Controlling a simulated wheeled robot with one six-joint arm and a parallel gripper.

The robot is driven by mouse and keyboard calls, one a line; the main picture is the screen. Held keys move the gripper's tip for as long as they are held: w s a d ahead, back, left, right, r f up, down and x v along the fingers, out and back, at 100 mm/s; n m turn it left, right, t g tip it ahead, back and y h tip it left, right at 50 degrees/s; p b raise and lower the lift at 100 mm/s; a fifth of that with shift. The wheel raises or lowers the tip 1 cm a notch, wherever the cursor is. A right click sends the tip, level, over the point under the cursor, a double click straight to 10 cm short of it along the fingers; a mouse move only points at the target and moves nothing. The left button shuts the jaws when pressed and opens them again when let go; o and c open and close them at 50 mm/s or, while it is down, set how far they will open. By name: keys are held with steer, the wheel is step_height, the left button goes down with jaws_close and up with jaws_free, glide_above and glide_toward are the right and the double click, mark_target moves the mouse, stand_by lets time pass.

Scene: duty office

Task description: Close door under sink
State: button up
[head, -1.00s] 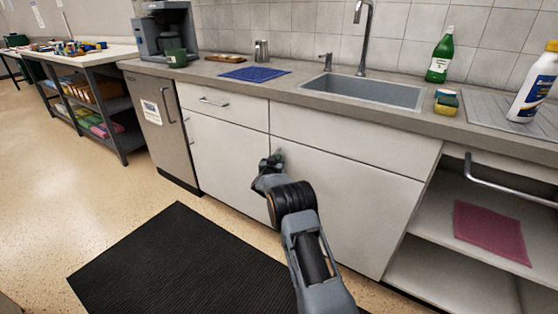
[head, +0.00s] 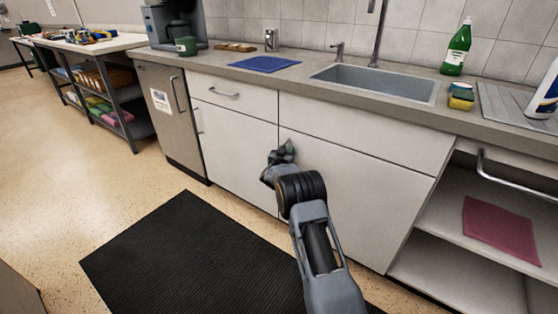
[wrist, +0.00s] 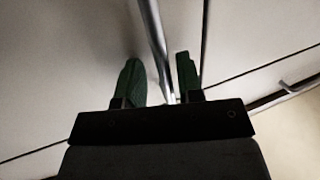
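The white door under the sink (head: 350,200) is the wide panel below the long drawer front. It looks flush, or nearly so, with the cabinet front; a small gap cannot be ruled out. My gripper (head: 283,152) is at its upper left edge, hiding that corner in the head view. In the wrist view, the green fingers of my gripper (wrist: 158,60) stand apart on either side of a metal bar handle (wrist: 151,25). Clear space shows between the fingers and the bar. A dark seam between panels runs just right of it.
A white door (head: 238,150) and a grey appliance front (head: 170,115) are to the left. An open shelf with a pink cloth (head: 500,228) is to the right. A black mat (head: 185,265) lies on the floor. The counter holds a sink (head: 375,82) and bottles.

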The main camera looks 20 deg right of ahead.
steer(key=p+v, duration=0.3)
steer(key=v, duration=1)
steer(key=shift+a, duration=0.45)
steer(key=shift+w+r, duration=0.1)
steer(key=s+a+r+n+g+y+p, duration=0.1)
steer(key=s+a+r+n+y+p, duration=0.15)
steer(key=r+p, duration=0.45)
steer(key=s+a+r+n+y+p, duration=0.1)
steer(key=s+a+r+y+p, duration=0.2)
steer(key=r, duration=0.8)
steer(key=s+a+r+n+g+y+p, duration=0.1)
steer(key=s+a+r+y+p, duration=0.1)
steer(key=r+y+p, duration=0.45)
steer(key=s+r+n+g+p, duration=0.1)
steer(key=s+r+g+p, duration=0.2)
steer(key=s, duration=0.6)
steer(key=s+r+n+g+p, duration=0.1)
steer(key=s+r+g+p, duration=0.1)
steer(key=s+r+p, duration=0.4)
steer(key=s+r+n+g+h+p, duration=0.1)
steer(key=s+r+g+p, duration=0.2)
steer(key=s+r, duration=0.5)
steer(key=s+p, duration=0.1)
steer(key=s, duration=0.4)
steer(key=shift+s+r+g+p, duration=0.15)
steer(key=shift+s+g+p, duration=0.1)
steer(key=shift+g+p, duration=0.05)
steer(key=shift+a, duration=0.1)
